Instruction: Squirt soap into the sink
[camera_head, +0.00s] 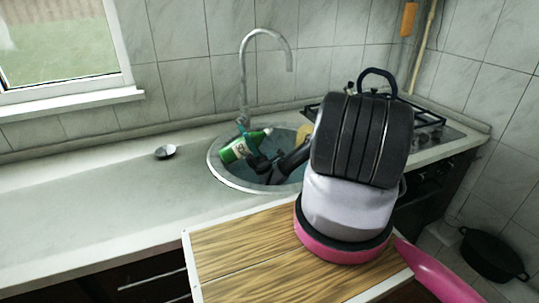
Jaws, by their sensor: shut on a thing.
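A green soap bottle (236,150) with a white label lies tilted over the left part of the round metal sink (215,176), its narrow end (266,132) toward the upper right. My black gripper (258,160) is shut on the bottle from its lower right side. The fingers' exact contact is partly hidden by the gripper and the bottle. My arm reaches in from the lower right and hides the right part of the sink. I cannot tell whether any soap is coming out.
A curved metal faucet (244,75) stands behind the sink. A yellow object (304,132) is at the sink's back right. A stove (440,133) is to the right. A small metal dish (165,152) sits on the otherwise clear left counter (90,205). A wooden surface (240,250) is in front.

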